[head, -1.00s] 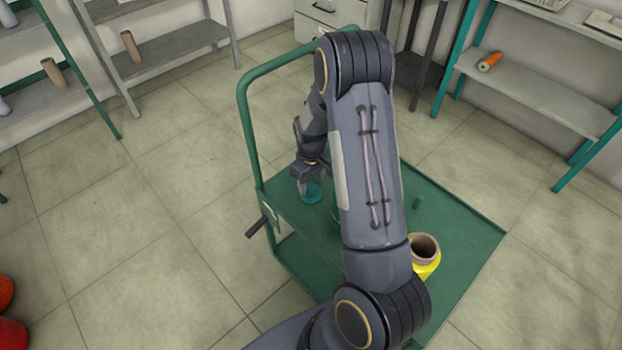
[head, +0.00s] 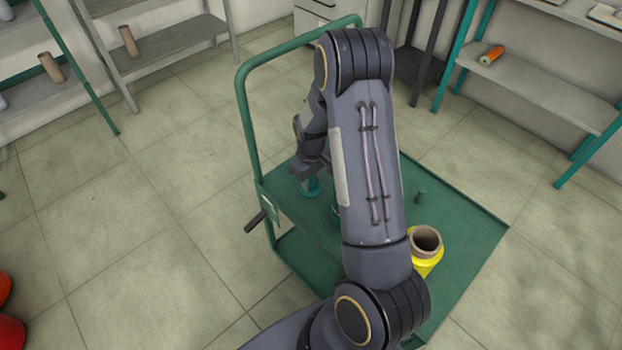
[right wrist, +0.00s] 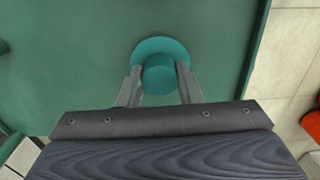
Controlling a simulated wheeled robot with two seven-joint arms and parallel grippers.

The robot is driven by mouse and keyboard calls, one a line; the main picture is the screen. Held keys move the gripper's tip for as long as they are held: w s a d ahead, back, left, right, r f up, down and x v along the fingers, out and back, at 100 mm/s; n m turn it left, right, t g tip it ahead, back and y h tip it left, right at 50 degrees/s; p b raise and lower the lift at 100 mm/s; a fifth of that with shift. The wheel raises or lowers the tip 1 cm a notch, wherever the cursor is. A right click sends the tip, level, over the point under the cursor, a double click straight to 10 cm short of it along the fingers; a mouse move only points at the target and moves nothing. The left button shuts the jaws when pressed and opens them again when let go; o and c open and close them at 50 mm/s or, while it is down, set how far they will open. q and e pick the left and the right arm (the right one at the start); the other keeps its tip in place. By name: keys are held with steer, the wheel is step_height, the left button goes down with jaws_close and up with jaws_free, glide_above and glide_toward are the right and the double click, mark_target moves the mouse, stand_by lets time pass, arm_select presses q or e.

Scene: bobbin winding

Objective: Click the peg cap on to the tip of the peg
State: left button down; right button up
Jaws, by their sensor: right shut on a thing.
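A teal piece with a round flange and a short cylindrical knob, which looks like the peg cap (right wrist: 160,50), is between the fingers of my right gripper (right wrist: 160,88) in the right wrist view. The fingers are shut on the knob from both sides. In the head view the cap (head: 312,188) is low over the green trolley top, below my right gripper (head: 308,182); whether it touches the top I cannot tell. Another green piece (head: 335,209) is mostly hidden behind my arm, so I cannot tell which is the peg.
The green trolley (head: 465,235) has a raised handle rail (head: 243,110) on its left. A yellow bobbin (head: 425,255) with a hollow brown core stands on it beside my arm. Shelves (head: 540,90) stand against the walls.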

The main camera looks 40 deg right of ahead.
step_height(320, 180, up, 6)
steer(key=p, duration=0.4)
